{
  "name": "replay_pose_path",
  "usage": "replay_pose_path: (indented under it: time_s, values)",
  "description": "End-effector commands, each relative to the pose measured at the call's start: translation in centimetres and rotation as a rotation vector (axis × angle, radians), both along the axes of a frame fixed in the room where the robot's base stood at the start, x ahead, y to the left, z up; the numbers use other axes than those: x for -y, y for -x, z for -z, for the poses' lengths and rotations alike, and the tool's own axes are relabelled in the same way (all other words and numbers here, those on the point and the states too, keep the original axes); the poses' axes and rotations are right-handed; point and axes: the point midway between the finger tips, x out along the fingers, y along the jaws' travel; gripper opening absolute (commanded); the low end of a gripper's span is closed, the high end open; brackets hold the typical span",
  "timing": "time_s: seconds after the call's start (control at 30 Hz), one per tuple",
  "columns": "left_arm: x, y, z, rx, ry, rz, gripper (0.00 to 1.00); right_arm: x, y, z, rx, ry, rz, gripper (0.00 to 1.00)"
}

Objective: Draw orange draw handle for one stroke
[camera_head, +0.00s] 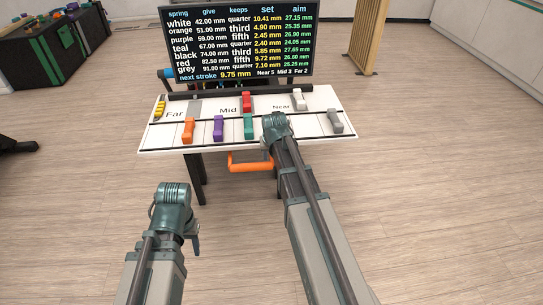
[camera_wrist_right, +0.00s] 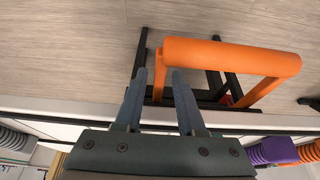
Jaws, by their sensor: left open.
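The orange draw handle (camera_head: 250,166) is a U-shaped bar below the front edge of the white table (camera_head: 160,137). In the right wrist view its thick orange bar (camera_wrist_right: 230,57) lies ahead and to the right. My right gripper (camera_head: 272,142) is at the table's front edge, above the handle's right end; its fingers are hidden in the head view. In the wrist view my right gripper (camera_wrist_right: 158,75) is open, with one handle side arm showing between its fingertips; I cannot tell the depth gap. My left gripper (camera_head: 180,210) is low at the left, away from the table, fingers mostly hidden.
Orange (camera_head: 189,130), purple (camera_head: 218,127), green (camera_head: 249,126), red (camera_head: 247,101), white (camera_head: 298,99) and grey (camera_head: 335,121) blocks sit on the table. A screen (camera_head: 240,45) behind reads "next stroke 9.75 mm", "Near 5 Mid 3 Far 2". Floor in front is clear.

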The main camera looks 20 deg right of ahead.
Motion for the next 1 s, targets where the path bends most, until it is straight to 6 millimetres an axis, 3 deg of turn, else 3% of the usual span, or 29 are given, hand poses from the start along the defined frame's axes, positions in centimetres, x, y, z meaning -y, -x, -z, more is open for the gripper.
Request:
replay_pose_path:
  time_s: [0.57,1.0]
  values:
    - [0.0,0.0,-0.9,0.000,0.000,0.000,0.50,0.0,0.2,-0.9,0.002,0.001,0.000,0.52]
    - [0.0,0.0,-6.7,0.000,0.000,0.000,0.50,-0.7,2.4,-6.7,0.001,0.000,0.000,0.52]
